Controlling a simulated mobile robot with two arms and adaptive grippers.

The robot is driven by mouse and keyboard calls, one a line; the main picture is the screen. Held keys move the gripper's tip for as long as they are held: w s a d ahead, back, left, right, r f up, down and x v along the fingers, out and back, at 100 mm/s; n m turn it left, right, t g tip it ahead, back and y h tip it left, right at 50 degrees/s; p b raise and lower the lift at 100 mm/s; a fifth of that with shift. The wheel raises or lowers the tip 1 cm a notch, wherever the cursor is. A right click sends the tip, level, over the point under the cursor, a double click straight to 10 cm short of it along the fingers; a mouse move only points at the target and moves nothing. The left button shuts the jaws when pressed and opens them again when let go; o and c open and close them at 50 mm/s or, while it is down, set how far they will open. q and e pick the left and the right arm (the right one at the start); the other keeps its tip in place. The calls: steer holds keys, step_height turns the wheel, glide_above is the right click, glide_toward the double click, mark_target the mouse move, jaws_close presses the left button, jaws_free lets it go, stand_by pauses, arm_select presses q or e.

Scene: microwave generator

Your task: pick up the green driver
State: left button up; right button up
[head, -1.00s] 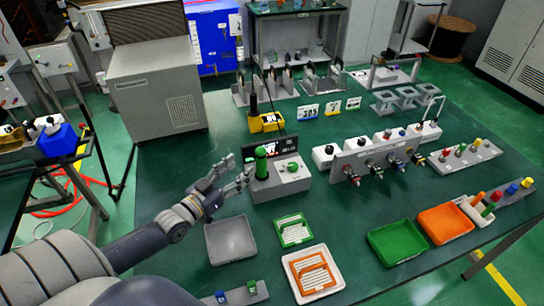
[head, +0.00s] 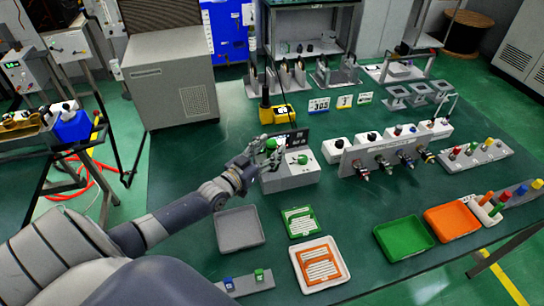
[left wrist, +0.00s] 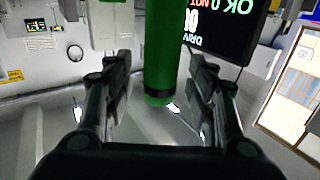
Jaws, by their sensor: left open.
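The green driver (head: 271,144) stands upright at the grey tester box (head: 290,178) in the middle of the table. In the head view only its top shows clearly; my left gripper hides the lower part. My left gripper (head: 264,160) is at the driver. In the left wrist view the green driver (left wrist: 161,50) sits between the two spread fingers of my left gripper (left wrist: 161,80), with a gap on each side. The left gripper is open. My right gripper is not in view.
The tester has a dark display (left wrist: 225,28) close beside the driver and a green button (head: 302,159) on top. A yellow-based device (head: 277,114) stands behind. A grey tray (head: 239,230) and a green-framed tray (head: 300,221) lie in front.

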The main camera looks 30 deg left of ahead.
arm_select(q)
steer(key=shift+w, duration=0.65)
jaws_close()
steer(key=shift+r, duration=0.15)
steer(key=shift+r, duration=0.1)
